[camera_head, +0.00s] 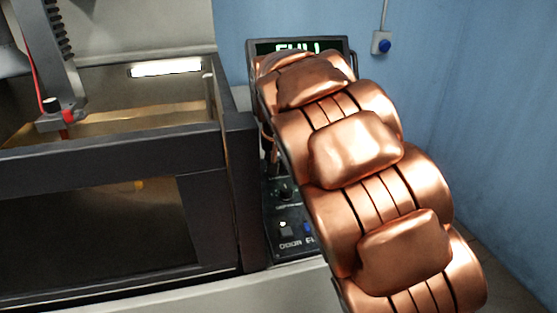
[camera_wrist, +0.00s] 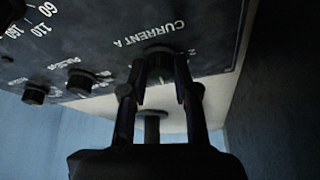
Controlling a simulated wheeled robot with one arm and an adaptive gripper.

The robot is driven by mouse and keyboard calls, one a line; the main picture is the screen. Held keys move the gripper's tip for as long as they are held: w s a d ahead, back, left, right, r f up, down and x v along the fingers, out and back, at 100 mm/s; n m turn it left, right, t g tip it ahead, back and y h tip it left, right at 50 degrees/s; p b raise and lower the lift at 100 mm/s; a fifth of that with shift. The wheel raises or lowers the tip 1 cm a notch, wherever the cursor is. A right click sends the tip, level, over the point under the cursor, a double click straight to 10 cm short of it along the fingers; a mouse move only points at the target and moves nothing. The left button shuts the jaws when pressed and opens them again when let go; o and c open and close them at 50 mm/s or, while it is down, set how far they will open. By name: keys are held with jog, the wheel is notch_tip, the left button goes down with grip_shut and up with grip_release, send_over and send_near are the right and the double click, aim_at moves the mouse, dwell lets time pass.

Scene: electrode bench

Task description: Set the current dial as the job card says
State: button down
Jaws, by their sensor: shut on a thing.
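In the wrist view the control panel (camera_wrist: 100,30) shows upside down, with the label CURRENT A (camera_wrist: 150,34) on it. My gripper (camera_wrist: 161,64) has its two dark fingers closed around the current dial (camera_wrist: 159,51) by that label. The fingers cover most of the dial and its scale, so I cannot read its setting. In the head view the panel (camera_head: 271,222) stands right of the machine, and my copper-coloured arm hides its middle, the dial and my gripper. I see no job card in either view.
A display (camera_head: 267,48) with green characters, partly covered by my arm, tops the panel. Smaller knobs (camera_wrist: 81,78) sit beside the dial in the wrist view. A dark-framed tank (camera_head: 110,150) fills the left. A blue button (camera_head: 384,45) is on the wall.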

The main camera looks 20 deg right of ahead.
jog(key=shift+f+m, duration=0.1)
jog(key=shift+m, duration=0.4)
jog(key=c, duration=0.9)
grip_release()
jog(key=v, duration=1.2)
jog(key=shift+w+a, duration=0.1)
jog(key=shift+a, duration=0.15)
